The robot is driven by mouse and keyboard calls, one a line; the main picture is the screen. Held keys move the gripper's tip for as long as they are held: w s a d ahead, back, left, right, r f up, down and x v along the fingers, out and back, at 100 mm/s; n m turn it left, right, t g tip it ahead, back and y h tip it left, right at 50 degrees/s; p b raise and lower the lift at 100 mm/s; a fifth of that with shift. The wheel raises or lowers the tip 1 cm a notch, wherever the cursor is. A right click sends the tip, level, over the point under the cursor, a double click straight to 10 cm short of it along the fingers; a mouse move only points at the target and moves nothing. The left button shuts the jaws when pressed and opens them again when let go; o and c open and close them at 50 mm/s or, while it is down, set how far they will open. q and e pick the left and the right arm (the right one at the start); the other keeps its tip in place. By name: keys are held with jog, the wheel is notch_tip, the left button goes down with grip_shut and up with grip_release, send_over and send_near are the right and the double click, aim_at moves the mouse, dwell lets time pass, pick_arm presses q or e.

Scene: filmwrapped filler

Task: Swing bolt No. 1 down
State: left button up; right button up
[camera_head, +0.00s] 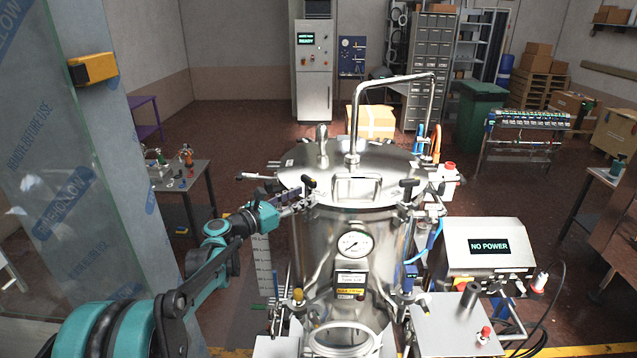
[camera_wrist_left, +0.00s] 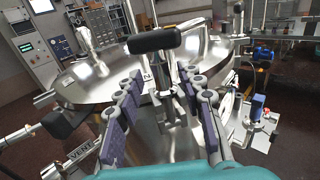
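The steel vessel (camera_head: 340,235) has a domed lid (camera_head: 350,170) with several swing bolts around its rim. One front-left swing bolt with a black T-handle (camera_head: 309,182) stands upright at the rim; the T-handle (camera_wrist_left: 155,41) also shows in the left wrist view. My left gripper (camera_head: 298,206) reaches in from the left at this bolt. In the left wrist view, its fingers (camera_wrist_left: 163,82) are spread on both sides of the bolt's shank, below the handle; contact is unclear. Another black-handled bolt (camera_head: 408,184) is at the front right. Bolt numbers are not readable. My right gripper is out of view.
A pipe (camera_head: 354,120) rises from the lid, with a lid handle (camera_head: 357,188) in front. A pressure gauge (camera_head: 355,243) is on the vessel's front. A control box reading NO POWER (camera_head: 488,247) stands to the right. A film-wrapped glass panel (camera_head: 55,190) stands at the left.

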aim_at(319, 197)
pick_arm(q)
jog(key=p+x, duration=0.1)
jog(key=x, duration=0.6)
jog(key=shift+d+f, duration=0.1)
grip_shut()
